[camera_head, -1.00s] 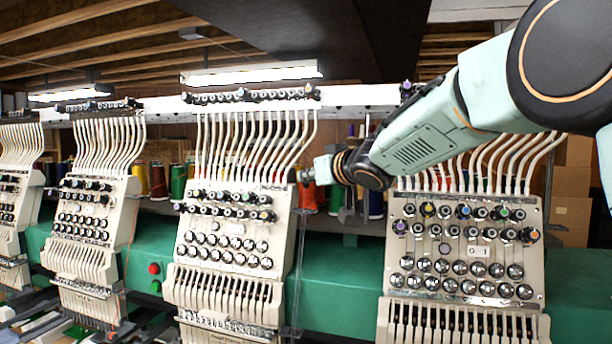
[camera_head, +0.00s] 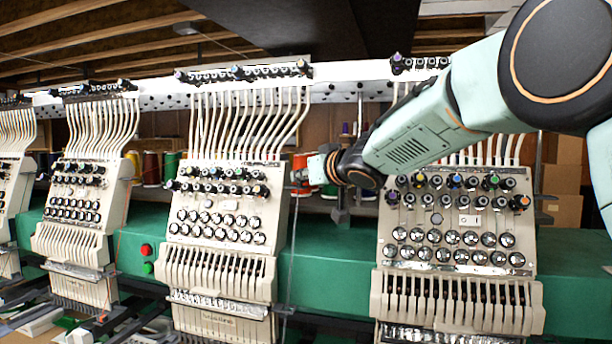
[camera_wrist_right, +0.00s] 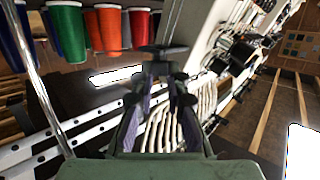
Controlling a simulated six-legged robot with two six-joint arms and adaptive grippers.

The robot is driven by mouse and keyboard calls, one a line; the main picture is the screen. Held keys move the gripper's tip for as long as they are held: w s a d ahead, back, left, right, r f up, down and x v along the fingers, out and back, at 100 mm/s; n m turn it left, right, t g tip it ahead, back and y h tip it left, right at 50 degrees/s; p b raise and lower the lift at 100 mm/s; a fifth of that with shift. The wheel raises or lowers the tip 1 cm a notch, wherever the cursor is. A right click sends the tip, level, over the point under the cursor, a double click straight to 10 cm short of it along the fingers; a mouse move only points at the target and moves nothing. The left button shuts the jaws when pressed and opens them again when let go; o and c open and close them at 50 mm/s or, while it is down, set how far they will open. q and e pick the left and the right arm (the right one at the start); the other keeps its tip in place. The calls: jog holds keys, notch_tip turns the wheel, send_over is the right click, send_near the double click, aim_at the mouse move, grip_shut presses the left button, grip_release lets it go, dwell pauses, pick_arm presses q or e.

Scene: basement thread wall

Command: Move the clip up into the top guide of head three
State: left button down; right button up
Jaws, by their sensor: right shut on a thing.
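My right gripper (camera_head: 303,177) reaches in from the right, just beside the upper right corner of the middle head's panel (camera_head: 222,205). In the wrist view, my right gripper (camera_wrist_right: 163,72) is shut on a small dark piece at its fingertips, which I take for the clip (camera_wrist_right: 163,49). In the head view the clip is too small to make out. A thin thread (camera_head: 289,265) hangs down below the gripper. The middle head's top guide (camera_head: 243,73) is a dark row of knobs on the white rail, above the gripper. Which head is number three cannot be read. My left gripper is out of view.
Another head (camera_head: 455,235) stands at the right, partly behind my right arm. More heads (camera_head: 90,210) stand at the left. Thread cones (camera_wrist_right: 107,28) stand close to the gripper. White curved tubes (camera_head: 250,120) run from the panel to the top guide. A green beam (camera_head: 340,245) crosses behind.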

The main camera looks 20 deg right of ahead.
jog(key=shift+w+a+f, duration=0.1)
jog(key=shift+a+f, duration=0.05)
jog(key=shift+a, duration=0.1)
dwell(0.6)
jog(key=shift+d, duration=0.1)
jog(key=o, duration=0.4)
jog(key=shift+d+f, duration=0.1)
jog(key=shift+d, duration=0.15)
jog(key=o, duration=0.4)
jog(key=shift+a, duration=0.1)
jog(key=shift+c, duration=0.2)
jog(key=shift+a, duration=0.2)
jog(key=shift+d, duration=0.1)
